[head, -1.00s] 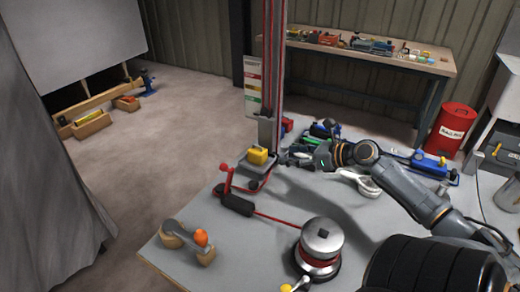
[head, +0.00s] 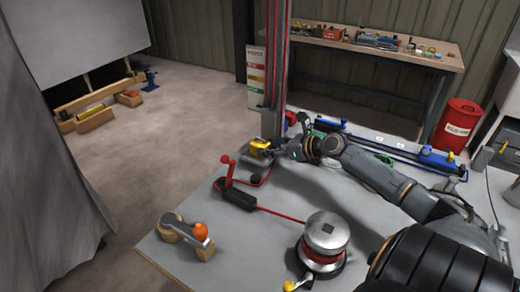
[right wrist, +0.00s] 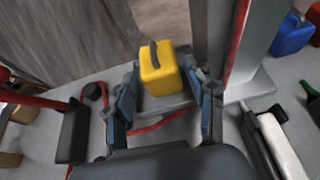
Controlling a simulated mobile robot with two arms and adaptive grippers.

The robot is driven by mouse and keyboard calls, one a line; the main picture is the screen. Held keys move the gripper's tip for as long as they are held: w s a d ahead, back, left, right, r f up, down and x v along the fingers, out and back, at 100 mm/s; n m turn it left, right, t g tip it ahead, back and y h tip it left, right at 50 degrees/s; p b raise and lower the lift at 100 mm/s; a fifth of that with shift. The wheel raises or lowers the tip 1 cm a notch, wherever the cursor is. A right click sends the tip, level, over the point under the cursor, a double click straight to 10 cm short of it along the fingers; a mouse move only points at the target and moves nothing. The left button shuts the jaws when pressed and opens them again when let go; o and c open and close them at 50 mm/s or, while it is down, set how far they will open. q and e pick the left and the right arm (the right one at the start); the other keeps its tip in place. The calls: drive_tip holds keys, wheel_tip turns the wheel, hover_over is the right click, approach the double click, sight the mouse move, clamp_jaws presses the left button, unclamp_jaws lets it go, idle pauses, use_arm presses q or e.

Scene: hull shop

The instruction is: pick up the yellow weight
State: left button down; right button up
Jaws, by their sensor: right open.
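The yellow weight (head: 258,146) is a small block with a dark handle on top. It sits on a grey plate at the foot of the upright post, near the table's far edge. My right gripper (head: 273,148) is at its right side in the head view and hides part of it. In the right wrist view the yellow weight (right wrist: 160,72) stands ahead, between the two spread fingers of my open right gripper (right wrist: 163,80). I cannot tell whether the fingers touch it. My left gripper is not in view.
The grey post (head: 275,70) rises right behind the weight. A red-handled lever (head: 228,172) and a silver drum (head: 326,235) with a red line stand nearer. Blue tools (head: 437,158) lie to the right.

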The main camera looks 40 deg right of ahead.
sight(260, 147)
drive_tip(key=shift+x, duration=2.2)
drive_tip(key=shift+f, duration=0.15)
clamp_jaws()
